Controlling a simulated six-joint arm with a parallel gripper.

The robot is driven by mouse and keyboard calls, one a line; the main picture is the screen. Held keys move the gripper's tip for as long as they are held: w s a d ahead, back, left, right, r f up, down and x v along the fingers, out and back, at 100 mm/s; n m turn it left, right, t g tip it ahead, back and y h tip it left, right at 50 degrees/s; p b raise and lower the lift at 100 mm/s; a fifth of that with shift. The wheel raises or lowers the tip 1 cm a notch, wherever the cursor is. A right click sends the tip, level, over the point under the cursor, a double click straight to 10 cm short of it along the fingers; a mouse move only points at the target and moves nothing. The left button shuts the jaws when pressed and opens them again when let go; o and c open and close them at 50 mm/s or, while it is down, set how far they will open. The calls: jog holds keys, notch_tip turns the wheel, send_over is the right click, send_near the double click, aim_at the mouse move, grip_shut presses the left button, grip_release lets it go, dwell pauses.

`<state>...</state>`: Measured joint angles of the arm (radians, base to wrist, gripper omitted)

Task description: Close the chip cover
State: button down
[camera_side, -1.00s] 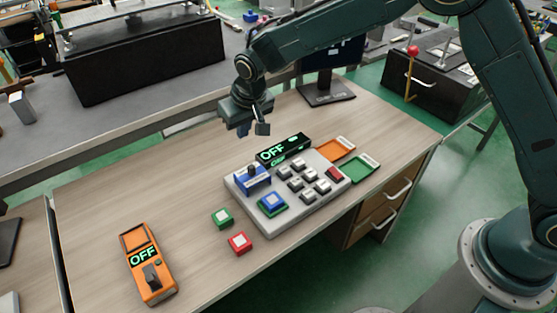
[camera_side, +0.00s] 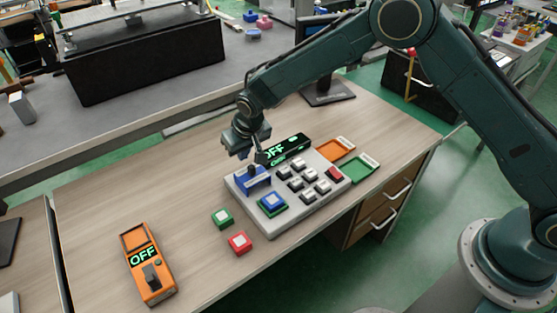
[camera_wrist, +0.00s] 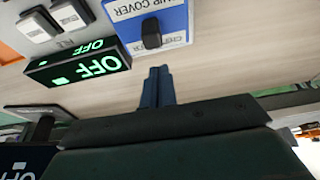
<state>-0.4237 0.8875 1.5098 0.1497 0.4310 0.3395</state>
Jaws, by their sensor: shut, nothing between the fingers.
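The chip cover (camera_side: 256,180) is a blue piece with a white label at the back left of a light grey console (camera_side: 303,208). In the wrist view the blue chip cover (camera_wrist: 172,18), lettered CHIP COVER, shows at the top with a black knob (camera_wrist: 151,33) near its edge. How far it is open I cannot tell. My gripper (camera_side: 243,155) is above and just behind the cover in the side view. In the wrist view my gripper's fingers (camera_wrist: 158,78) are together and empty, apart from the knob in the picture.
A black OFF display (camera_side: 286,150) stands at the console's back edge, close to my gripper. Several keys and a blue-and-green button (camera_side: 272,202) are on the console. Green (camera_side: 222,218) and red (camera_side: 239,242) blocks and an orange OFF device (camera_side: 149,266) lie to the left.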

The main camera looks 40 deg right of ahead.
jog(key=shift+s, duration=1.15)
jog(key=s, duration=0.9)
jog(key=shift+s, duration=0.5)
jog(key=shift+s+f, duration=0.1)
jog(key=shift+f, duration=0.05)
